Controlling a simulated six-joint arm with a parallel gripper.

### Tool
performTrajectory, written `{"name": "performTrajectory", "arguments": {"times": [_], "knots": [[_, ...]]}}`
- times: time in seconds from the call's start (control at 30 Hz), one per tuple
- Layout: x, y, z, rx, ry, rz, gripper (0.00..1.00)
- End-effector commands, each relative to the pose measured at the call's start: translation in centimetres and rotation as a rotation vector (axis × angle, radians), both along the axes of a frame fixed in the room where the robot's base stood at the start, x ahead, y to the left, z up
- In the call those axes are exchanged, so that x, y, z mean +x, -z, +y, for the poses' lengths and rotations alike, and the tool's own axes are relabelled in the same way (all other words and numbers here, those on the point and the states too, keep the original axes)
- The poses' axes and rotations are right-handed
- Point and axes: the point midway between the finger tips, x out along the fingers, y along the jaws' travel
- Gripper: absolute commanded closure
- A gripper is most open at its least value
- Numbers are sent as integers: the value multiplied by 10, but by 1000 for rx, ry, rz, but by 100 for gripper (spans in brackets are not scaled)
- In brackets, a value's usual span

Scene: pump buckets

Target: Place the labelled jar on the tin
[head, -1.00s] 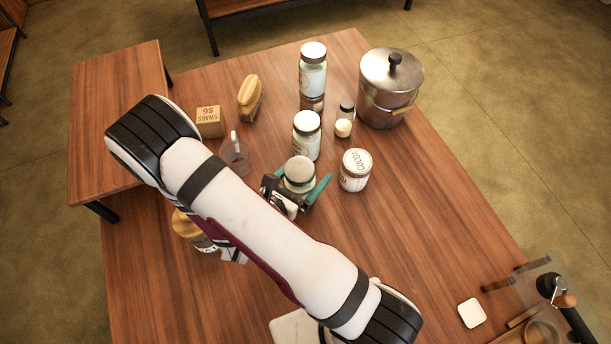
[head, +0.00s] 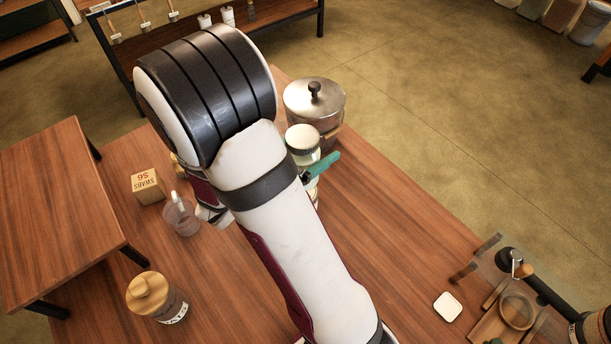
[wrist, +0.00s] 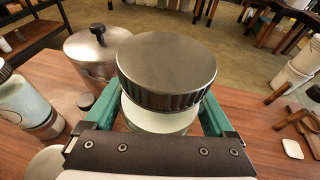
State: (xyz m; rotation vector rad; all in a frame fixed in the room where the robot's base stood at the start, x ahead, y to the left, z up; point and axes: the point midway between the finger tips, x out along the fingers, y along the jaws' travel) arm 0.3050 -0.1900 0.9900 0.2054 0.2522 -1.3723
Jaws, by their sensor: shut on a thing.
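The jar (head: 302,138) with a dark grey ribbed lid is between the fingers of my gripper (wrist: 160,112). In the wrist view the jar (wrist: 166,72) is upright, with pale glass under the lid. No label shows on it. My gripper is shut on the jar, one teal finger on each side. In the head view my arm covers most of the gripper. A pale sliver (head: 314,194) shows below the finger. It may be the white cocoa tin, which is otherwise hidden; I cannot tell its gap from the jar.
A lidded steel pot (head: 315,106) stands just behind the held jar. Another jar (wrist: 28,105) stands to the left in the wrist view. A swabs box (head: 147,186), a clear mug (head: 181,216) and a wooden-lidded canister (head: 154,296) are left of my arm.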

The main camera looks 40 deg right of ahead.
Motion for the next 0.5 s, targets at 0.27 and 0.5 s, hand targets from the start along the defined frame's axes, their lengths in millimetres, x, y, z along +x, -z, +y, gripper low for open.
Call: {"name": "performTrajectory", "arguments": {"times": [0.27, 0.5], "knots": [[0, 47, 1, 0, -2, -1, 92], [1, 47, 1, 1, -2, -4, 92]]}}
